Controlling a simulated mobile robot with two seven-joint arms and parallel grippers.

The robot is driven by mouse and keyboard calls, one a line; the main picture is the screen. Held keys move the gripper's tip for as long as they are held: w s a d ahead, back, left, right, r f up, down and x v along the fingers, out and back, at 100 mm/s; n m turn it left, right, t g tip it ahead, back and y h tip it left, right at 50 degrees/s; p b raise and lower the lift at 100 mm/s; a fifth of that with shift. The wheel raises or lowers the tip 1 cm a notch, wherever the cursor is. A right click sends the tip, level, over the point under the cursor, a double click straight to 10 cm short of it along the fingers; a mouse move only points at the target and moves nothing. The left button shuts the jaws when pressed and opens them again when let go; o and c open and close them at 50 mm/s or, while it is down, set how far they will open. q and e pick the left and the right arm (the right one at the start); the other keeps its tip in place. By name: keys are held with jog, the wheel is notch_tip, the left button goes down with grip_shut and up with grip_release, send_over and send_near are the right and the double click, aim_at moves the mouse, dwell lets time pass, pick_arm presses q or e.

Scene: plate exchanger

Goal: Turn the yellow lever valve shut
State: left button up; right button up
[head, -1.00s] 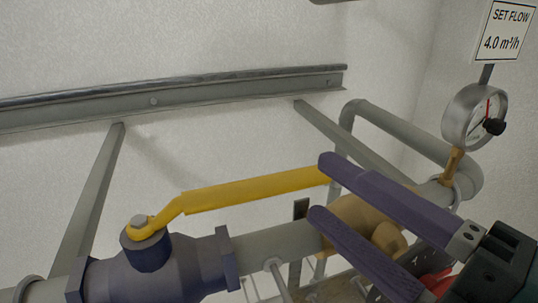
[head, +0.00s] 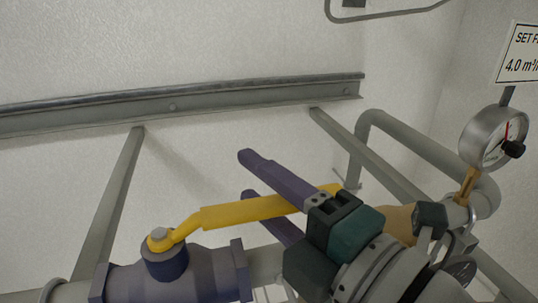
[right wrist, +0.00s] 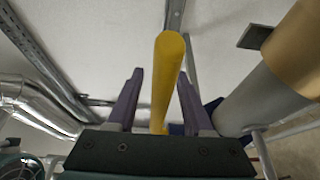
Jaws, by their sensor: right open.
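The yellow lever (head: 240,211) sits on top of a dark blue-purple valve body (head: 190,278) in the head view. It reaches right from the valve's stem nut, roughly along the pipe. My right gripper (head: 247,176) is open, its two purple fingers on either side of the lever's handle near its free end. In the right wrist view the lever (right wrist: 162,80) stands between the fingers (right wrist: 160,76), with a gap visible on each side. The gripper's body hides part of the lever's end and the pipe behind. My left gripper is not in view.
A grey pipe (head: 266,262) runs right from the valve under my right gripper. A round gauge (head: 487,140) and a set-flow sign (head: 522,55) stand at the right. A steel rail (head: 200,103) crosses the wall behind. The space above the lever is clear.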

grip_shut()
dwell(0.3)
dwell(1.1)
